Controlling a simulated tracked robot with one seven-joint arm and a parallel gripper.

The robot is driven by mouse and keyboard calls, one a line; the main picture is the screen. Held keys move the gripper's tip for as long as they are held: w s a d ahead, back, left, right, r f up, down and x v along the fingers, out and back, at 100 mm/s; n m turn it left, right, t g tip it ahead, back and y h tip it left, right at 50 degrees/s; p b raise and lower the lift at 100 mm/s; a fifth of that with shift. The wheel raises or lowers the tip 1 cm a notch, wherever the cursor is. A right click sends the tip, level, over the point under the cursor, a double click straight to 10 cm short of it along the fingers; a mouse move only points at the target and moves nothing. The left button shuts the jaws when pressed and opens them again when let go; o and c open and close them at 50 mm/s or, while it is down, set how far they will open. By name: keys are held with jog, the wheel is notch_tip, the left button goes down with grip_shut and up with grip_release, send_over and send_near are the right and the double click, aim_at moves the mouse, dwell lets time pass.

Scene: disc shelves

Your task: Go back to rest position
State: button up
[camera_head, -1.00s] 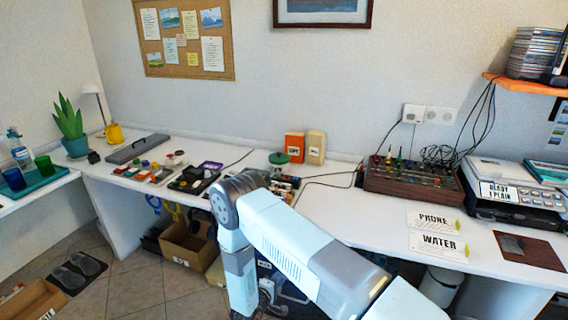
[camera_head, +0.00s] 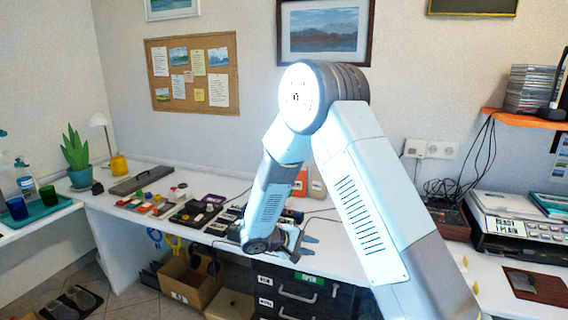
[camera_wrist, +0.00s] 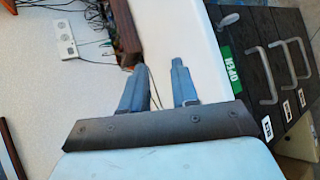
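My gripper (camera_head: 309,246) hangs in front of the white desk's front edge, just above the dark drawer unit. It also shows in the wrist view (camera_wrist: 160,82), with its two grey fingers spread apart and nothing between them. My arm is raised in the middle of the head view, bent at a high elbow, with the forearm sloping down to the left. It hides part of the desk and wall behind it.
The white desk (camera_head: 345,242) carries several small items on its left part. The dark drawer unit (camera_head: 290,298) with a green OPEN label stands below. A cardboard box (camera_head: 190,284) is on the floor.

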jog(key=s+d+r+m+g+y, duration=0.2)
jog(key=s+d+r, duration=0.35)
jog(key=r, duration=0.35)
jog(key=s+d+r+m+g+y, duration=0.1)
jog(key=s+d+r+m+g, duration=0.15)
jog(key=s+d+r, duration=0.4)
jog(key=s+d+r+m+t+y, duration=0.1)
jog(key=s+d+r+t+y, duration=0.1)
jog(key=s+r+y, duration=0.2)
jog(key=s+d+r+m+t+y, duration=0.2)
jog(key=s+r+y, duration=0.2)
jog(key=s+r, duration=0.6)
jog(key=s, duration=0.5)
jog(key=shift+s+r+t, duration=0.2)
jog(key=shift+t, duration=0.15)
jog(key=shift+o, duration=0.5)
jog(key=shift+m, duration=0.25)
